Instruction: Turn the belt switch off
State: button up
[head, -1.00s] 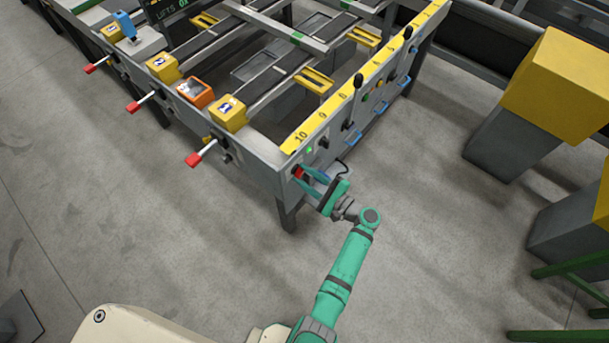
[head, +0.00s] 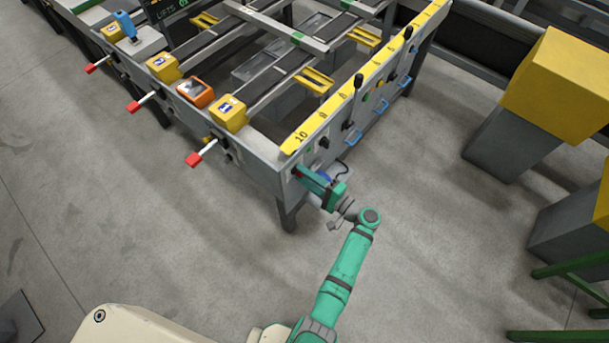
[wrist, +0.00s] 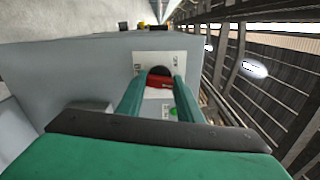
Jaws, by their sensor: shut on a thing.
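The belt switch has a red handle (wrist: 158,82) on a pale plate (wrist: 143,62) on the table's grey end panel. In the head view the red handle (head: 298,170) is mostly hidden by my gripper. My gripper (head: 305,174) is at the near corner of the table, shut on the red handle. In the wrist view its two teal fingers (wrist: 157,88) stand on either side of the handle. A small green lamp (wrist: 172,112) shows beside the switch, partly behind a finger. Any label on the plate is too small to read.
The yellow numbered rail (head: 325,122) runs along the table edge above the panel, with black knobs and blue handles (head: 381,107) farther along. Red-tipped levers (head: 194,159) stick out at left. A yellow-topped grey cabinet (head: 560,85) stands at right. The floor between is clear.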

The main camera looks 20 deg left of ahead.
jog(key=n, duration=1)
jog(key=shift+f, duration=0.1)
jog(key=shift+n, duration=0.5)
jog(key=o, duration=1.1)
jog(key=v, duration=1)
jog(key=shift+s+d, duration=0.15)
jog(key=shift+d, duration=0.25)
